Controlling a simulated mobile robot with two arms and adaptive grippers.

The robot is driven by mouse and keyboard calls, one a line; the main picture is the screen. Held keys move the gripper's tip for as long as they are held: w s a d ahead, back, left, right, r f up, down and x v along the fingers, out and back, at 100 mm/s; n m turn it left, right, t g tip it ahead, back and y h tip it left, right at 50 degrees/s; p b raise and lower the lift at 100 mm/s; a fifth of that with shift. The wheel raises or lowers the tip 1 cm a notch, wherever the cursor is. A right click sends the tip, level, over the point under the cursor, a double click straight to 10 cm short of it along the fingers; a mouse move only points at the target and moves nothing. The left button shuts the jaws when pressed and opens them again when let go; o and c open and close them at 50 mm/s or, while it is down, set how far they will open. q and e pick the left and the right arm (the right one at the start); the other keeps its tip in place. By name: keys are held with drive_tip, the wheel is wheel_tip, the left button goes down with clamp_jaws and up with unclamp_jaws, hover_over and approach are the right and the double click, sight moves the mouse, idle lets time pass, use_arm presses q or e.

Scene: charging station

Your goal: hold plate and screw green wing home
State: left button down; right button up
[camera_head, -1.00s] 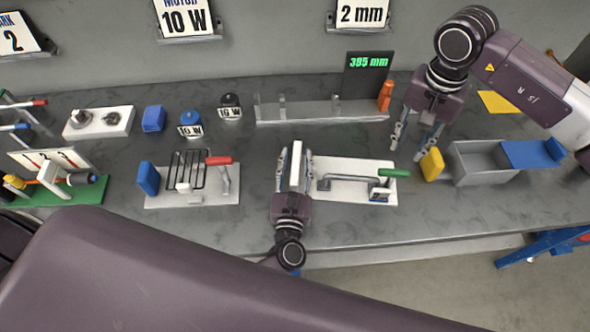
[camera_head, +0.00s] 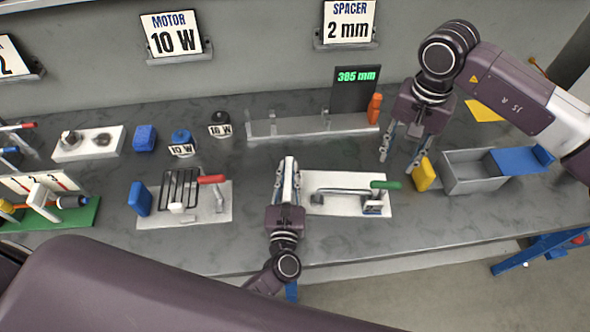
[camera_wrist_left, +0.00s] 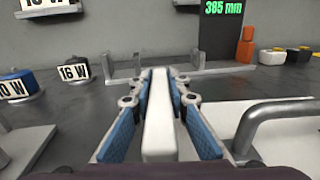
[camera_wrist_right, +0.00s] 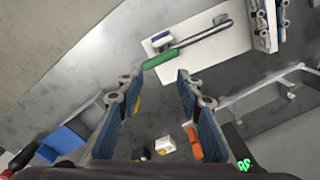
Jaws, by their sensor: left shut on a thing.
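The white plate (camera_head: 345,208) lies on the bench in the head view, with a bent metal rod and a green wing (camera_head: 386,185) at its right end. My left gripper (camera_head: 288,178) is shut on the plate's raised white bar at its left end. In the left wrist view the white bar (camera_wrist_left: 158,125) sits between the two blue pads. My right gripper (camera_head: 402,148) is open and empty, above and slightly right of the green wing. In the right wrist view the green wing (camera_wrist_right: 160,59) shows beyond the spread fingertips (camera_wrist_right: 155,80), apart from them.
A yellow block (camera_head: 424,174) and a grey bin (camera_head: 476,180) stand right of the plate. A red-handled fixture (camera_head: 200,212) stands left.

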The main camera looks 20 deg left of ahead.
sight(387, 183)
drive_tip(key=o, duration=1)
drive_tip(key=shift+r+n, duration=0.25)
drive_tip(key=shift+n, duration=0.25)
drive_tip(key=shift+o, duration=0.2)
drive_tip(key=r+n, duration=0.1)
drive_tip(key=n, duration=0.3)
drive_tip(key=shift+r, duration=0.4)
drive_tip(key=shift+n, duration=0.3)
wheel_tip(387, 183, down, 12)
drive_tip(key=shift+r, duration=0.1)
drive_tip(key=c, duration=1.2)
